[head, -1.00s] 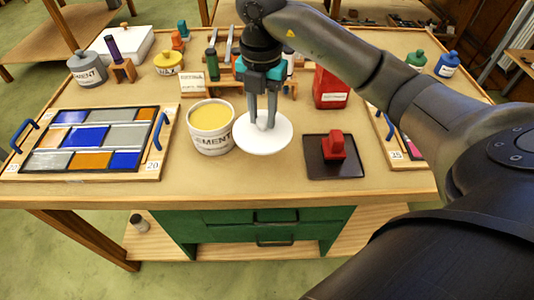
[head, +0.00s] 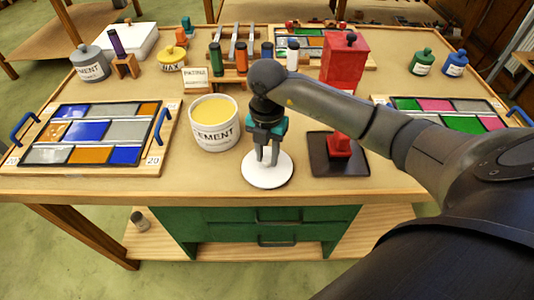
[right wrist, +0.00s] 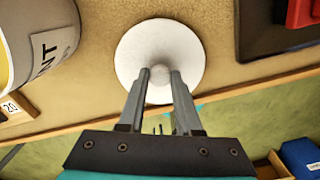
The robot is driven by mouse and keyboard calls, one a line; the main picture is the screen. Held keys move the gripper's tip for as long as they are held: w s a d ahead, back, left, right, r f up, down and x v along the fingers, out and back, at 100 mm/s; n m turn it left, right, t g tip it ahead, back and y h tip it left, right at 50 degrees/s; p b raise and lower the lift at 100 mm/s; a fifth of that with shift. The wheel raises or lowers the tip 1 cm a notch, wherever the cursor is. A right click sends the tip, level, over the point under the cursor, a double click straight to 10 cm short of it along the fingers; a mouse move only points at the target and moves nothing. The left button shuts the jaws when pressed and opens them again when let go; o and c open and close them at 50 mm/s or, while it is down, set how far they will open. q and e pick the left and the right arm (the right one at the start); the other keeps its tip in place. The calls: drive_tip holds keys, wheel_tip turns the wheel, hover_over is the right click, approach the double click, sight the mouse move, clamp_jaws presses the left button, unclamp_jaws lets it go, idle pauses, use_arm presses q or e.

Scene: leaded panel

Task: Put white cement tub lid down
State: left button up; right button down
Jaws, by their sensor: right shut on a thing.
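The round white cement tub lid (head: 256,180) lies flat, at or just above the tabletop, right of the tub and near the table's front edge. I cannot tell whether it touches the wood. My right gripper (head: 267,163) points down over its middle, shut on the lid's knob. The right wrist view shows the lid (right wrist: 135,50) with the two fingertips (right wrist: 160,78) at either side of the knob. The white cement tub (head: 213,139) stands open, with yellowish cement inside. My left gripper is not in view.
A dark tray (head: 322,165) with a red-handled block (head: 340,145) is close on the lid's right. A leaded panel (head: 95,134) lies left of the tub. A red box (head: 344,62) and a rack of bottles stand behind. Bare wood surrounds the lid.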

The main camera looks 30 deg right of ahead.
sight(266, 159)
drive_tip(key=shift+f, duration=0.15)
drive_tip(key=c, duration=0.6)
unclamp_jaws()
wheel_tip(266, 159, up, 12)
drive_tip(key=p, duration=0.1)
drive_tip(key=shift+r+p, duration=0.25)
drive_tip(key=shift+p, duration=0.1)
drive_tip(key=shift+a, duration=0.1)
